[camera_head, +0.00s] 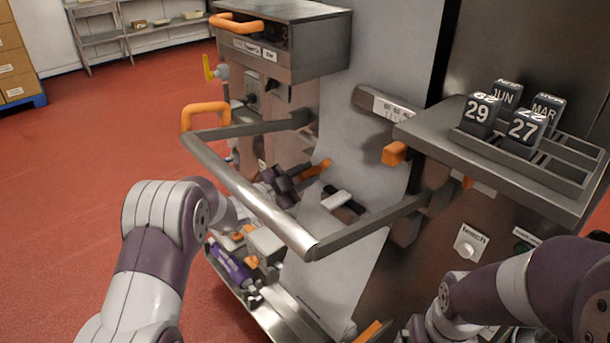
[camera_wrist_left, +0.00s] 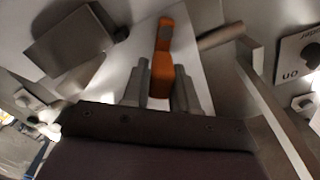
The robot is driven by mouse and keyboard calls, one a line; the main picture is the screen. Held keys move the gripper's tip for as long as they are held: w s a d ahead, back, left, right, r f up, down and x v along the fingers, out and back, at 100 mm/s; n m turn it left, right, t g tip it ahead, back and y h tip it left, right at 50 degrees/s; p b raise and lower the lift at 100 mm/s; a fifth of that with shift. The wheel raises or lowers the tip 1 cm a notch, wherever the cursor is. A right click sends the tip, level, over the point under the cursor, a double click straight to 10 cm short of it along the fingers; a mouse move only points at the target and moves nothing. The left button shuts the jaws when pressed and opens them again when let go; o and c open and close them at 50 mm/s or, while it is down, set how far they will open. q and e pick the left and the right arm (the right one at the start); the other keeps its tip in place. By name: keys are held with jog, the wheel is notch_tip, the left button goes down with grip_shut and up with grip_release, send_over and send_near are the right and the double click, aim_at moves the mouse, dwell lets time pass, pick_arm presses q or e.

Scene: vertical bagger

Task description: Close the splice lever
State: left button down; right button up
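The lever I take for the splice lever is an orange handle (camera_head: 317,169) beside the pale film web, inside the machine's grey bar frame. In the left wrist view the orange lever (camera_wrist_left: 162,62) stands between my left gripper's two grey fingers (camera_wrist_left: 160,88) and reaches past their tips. A narrow gap shows beside the lever, so the fingers look open around it, not clamped. In the head view my left gripper (camera_head: 285,186) is dark and partly hidden behind the bar. My right arm enters at the lower right; its gripper is out of sight.
The grey bar frame (camera_head: 245,195) crosses in front of my left gripper. A shelf (camera_head: 440,128) with number blocks (camera_head: 480,108) juts out at right. A lower tray (camera_head: 280,322) carries a purple cylinder (camera_head: 228,262). Red floor at left is clear.

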pick_arm(q)
jog(key=shift+s+d+f+m+b, duration=0.1)
jog(key=shift+f+m+b, duration=0.2)
jog(key=shift+b, duration=0.5)
jog(key=shift+s+d+f+m+b, duration=0.2)
jog(key=shift+m+b, duration=0.85)
jog(key=shift+b, duration=0.6)
jog(key=shift+s+d+f+m+b, duration=0.1)
jog(key=shift+f+m+b, duration=0.15)
jog(key=shift+m+b, duration=1.15)
jog(key=shift+s+d+f+m+b, duration=0.2)
jog(key=shift+m+b, duration=0.55)
jog(key=shift+b, duration=1.2)
jog(key=c, duration=1)
grip_release()
jog(key=shift+o, duration=0.2)
